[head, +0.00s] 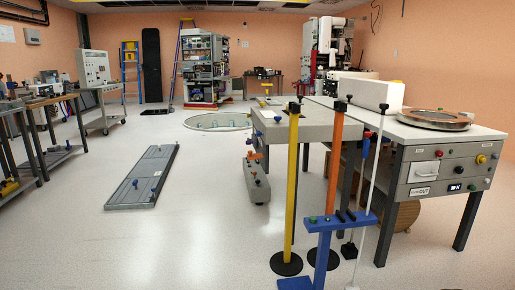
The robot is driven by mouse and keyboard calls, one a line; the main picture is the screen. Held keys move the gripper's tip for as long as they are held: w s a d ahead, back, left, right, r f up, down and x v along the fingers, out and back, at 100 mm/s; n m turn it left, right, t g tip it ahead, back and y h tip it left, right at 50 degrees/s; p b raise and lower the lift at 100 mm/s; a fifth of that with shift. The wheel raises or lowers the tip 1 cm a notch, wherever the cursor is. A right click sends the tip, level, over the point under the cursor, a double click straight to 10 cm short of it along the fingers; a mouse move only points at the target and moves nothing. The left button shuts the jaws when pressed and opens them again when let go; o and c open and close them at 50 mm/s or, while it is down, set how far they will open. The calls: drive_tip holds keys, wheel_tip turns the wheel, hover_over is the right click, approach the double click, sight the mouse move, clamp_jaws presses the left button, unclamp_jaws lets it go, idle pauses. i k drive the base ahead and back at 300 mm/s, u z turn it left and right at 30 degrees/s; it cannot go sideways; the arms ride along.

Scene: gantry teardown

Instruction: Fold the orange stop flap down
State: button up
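I cannot make out a stop flap for certain in the head view. The largest orange thing is a tall, slim upright orange post (335,150) right of centre, with a dark top and a black round foot. It stands in front of a grey-topped bench (300,128), and its lower part is partly hidden by a blue stand (325,228). Small orange or red bits show at the bench's left side, too small to tell what they are. My gripper is not in view.
A yellow post (291,190) and a thin white post (371,190) stand beside the orange one. A white-topped table (425,133) with a control panel is at right. A grey panel (146,178) lies on the floor at left. Open floor lies at front left.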

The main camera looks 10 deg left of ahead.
sight(259, 156)
drive_tip(key=u, duration=0.05)
drive_tip(key=i, duration=0.45)
drive_tip(key=u, duration=0.6)
drive_tip(key=i, duration=1.45)
drive_tip(key=z, duration=0.5)
